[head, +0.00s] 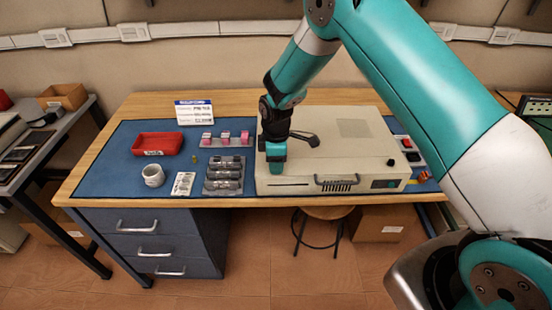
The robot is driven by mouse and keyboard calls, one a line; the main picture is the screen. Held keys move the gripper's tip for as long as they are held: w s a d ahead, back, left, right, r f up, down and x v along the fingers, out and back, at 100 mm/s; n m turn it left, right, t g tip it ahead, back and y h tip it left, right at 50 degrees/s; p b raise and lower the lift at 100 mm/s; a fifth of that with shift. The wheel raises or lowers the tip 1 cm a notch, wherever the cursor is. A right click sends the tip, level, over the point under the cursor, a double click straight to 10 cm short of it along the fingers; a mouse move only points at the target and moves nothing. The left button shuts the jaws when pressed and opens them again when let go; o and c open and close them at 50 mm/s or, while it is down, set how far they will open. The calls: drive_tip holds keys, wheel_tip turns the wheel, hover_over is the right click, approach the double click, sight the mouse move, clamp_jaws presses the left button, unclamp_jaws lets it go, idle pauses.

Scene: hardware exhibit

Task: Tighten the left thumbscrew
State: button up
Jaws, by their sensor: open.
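A beige instrument case (340,125) sits on the blue mat, with a handle (337,181), a slot and vents on its front face. A small dark knob (390,162), which looks like a thumbscrew, sits on its top near the right front edge. I see no left thumbscrew; my gripper covers the matching left front area of the case. My gripper (275,160) points down over that left front corner and is open. Its fingertips are too small to make out, and I cannot tell whether they touch the case.
A red tray (157,144), a white mug (153,175), pink-and-white parts (225,138) and a grey holder (224,174) stand left of the case. A sign (194,112) stands behind them. Small red items (424,177) lie to the right. A stool (328,212) is below.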

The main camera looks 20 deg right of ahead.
clamp_jaws()
